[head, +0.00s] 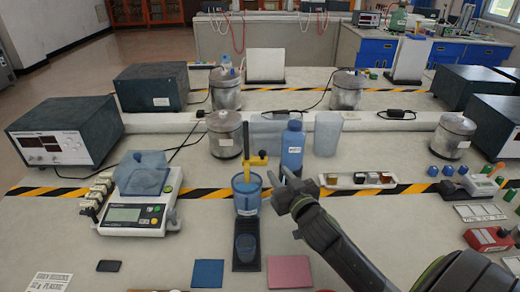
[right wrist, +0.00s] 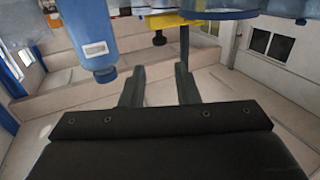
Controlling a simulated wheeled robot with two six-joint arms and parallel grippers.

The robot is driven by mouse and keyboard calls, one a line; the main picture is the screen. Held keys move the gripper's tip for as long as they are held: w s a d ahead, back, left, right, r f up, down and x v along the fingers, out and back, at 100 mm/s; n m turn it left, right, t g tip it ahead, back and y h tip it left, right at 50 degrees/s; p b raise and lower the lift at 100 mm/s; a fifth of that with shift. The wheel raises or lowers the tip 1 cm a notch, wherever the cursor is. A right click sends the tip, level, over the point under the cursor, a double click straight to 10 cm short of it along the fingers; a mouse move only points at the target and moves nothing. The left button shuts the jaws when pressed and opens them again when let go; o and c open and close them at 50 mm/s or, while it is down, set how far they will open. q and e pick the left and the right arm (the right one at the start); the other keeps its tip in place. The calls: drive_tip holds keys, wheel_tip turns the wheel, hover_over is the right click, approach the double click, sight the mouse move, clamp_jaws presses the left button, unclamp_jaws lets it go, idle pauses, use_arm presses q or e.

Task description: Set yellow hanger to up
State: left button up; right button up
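The yellow hanger (head: 257,160) is a small arm on a thin upright post above a blue beaker (head: 247,198). A yellow stem runs down from it towards the beaker. The beaker is on a black stand (head: 246,248). My right gripper (head: 281,184) is just right of the beaker, lower than the hanger, with its fingers apart and nothing between them. In the right wrist view the two fingers (right wrist: 159,88) are open and point towards the yellow part (right wrist: 172,21), which has a black knob beside it. They do not touch it. My left gripper is not in view.
A blue bottle (head: 292,148) stands close behind my right gripper. A scale (head: 138,205) is at left. A white tray of small blocks (head: 357,181) is at right. Blue (head: 208,273) and pink (head: 290,271) squares lie in front on the bench.

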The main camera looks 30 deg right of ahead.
sight(264, 154)
drive_tip(key=w, duration=0.4)
drive_tip(key=w+d+p, duration=0.1)
drive_tip(key=w, duration=0.4)
drive_tip(key=w+d, duration=0.1)
drive_tip(key=w, duration=0.3)
drive_tip(key=shift+w, duration=0.15)
clamp_jaws()
